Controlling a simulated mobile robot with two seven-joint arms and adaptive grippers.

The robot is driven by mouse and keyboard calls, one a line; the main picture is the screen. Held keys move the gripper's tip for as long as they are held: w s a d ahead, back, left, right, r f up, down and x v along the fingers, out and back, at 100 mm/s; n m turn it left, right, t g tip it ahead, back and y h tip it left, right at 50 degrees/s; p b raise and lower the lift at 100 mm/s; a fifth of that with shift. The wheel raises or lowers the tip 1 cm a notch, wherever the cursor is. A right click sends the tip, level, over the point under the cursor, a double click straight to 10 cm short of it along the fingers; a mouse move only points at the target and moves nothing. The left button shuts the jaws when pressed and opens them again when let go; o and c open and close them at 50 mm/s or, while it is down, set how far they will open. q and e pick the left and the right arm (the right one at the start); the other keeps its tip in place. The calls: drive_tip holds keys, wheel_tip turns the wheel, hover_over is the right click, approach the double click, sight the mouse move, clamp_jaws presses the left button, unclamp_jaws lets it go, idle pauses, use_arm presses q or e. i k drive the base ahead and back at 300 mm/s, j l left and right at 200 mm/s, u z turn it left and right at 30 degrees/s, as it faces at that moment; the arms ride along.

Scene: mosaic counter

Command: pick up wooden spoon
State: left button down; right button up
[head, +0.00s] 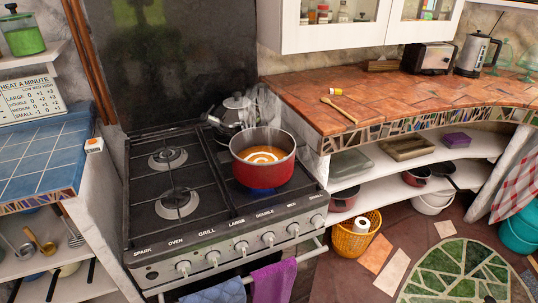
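The wooden spoon (339,109) lies flat on the terracotta-tiled counter (410,101) to the right of the stove, near its left front part. Its wider end points toward the back left. Nothing touches it, and a small yellow and white item lies just behind it. Neither of my grippers shows in the head view.
A red pot (263,172) of orange soup stands on the gas stove (215,203), with a kettle (234,112) behind it. A toaster (429,58) and a metal jug (474,55) stand farther back on the counter. White cupboards (335,38) hang above. Floor shows in front.

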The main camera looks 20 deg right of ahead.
sight(324, 100)
drive_tip(key=l+u, duration=0.45)
drive_tip(key=i+l+u, duration=0.1)
drive_tip(key=l+u, duration=0.2)
drive_tip(key=u, duration=0.15)
